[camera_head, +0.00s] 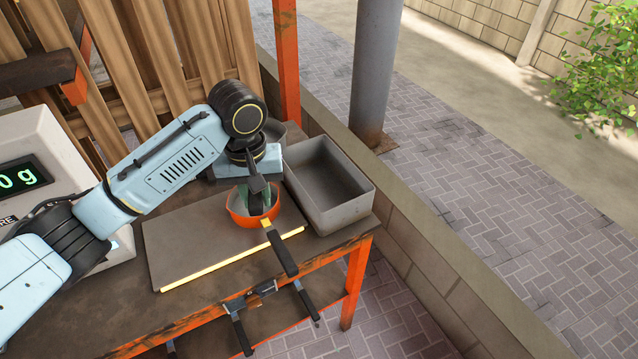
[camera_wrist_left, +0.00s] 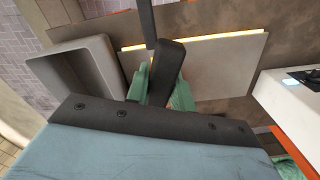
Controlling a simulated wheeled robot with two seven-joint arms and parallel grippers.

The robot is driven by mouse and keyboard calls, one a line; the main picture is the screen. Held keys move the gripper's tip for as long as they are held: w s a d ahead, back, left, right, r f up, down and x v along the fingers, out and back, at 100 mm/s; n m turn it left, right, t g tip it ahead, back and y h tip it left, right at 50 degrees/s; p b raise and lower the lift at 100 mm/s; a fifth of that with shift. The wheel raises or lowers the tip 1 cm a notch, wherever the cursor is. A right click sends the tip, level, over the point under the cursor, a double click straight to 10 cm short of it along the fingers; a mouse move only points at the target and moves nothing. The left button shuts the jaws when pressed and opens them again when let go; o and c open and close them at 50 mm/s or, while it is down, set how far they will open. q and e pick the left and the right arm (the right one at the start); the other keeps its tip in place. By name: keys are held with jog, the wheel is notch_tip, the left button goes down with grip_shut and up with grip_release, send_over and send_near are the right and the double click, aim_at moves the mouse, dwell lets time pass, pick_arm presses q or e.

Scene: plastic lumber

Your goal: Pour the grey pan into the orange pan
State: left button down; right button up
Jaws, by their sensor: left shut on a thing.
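The orange pan (camera_head: 236,213) sits on the flat grey plate on the workbench, its dark handle (camera_head: 283,254) pointing toward the front edge. My left gripper (camera_head: 257,187) is above the orange pan, its green fingers shut on a dark handle (camera_wrist_left: 168,66). The fingers also show in the left wrist view (camera_wrist_left: 158,88). A grey rounded rim (camera_head: 275,130) just behind the gripper seems to be the grey pan; the gripper hides most of it. The orange pan's inside is partly covered. My right gripper is not in view.
A deep grey bin (camera_head: 352,211) stands close to the right of the orange pan. The grey plate (camera_head: 185,245) has a yellow front strip. A scale (camera_head: 35,150) stands at the left. Black-handled tools (camera_head: 240,330) hang below the bench's front edge. A post (camera_head: 375,70) rises behind.

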pick_arm(q)
jog(key=shift+d+f+n+p, duration=2.1)
jog(key=shift+d+f+p, duration=0.95)
jog(key=shift+d+p, duration=2.2)
jog(key=s+a+r+t+h+b, duration=0.3)
jog(key=t+h+b, duration=0.7)
jog(key=b, duration=1.5)
jog(key=shift+s+a+r+h, duration=0.4)
jog(key=shift+a+h, duration=0.65)
jog(key=shift+h, duration=1.45)
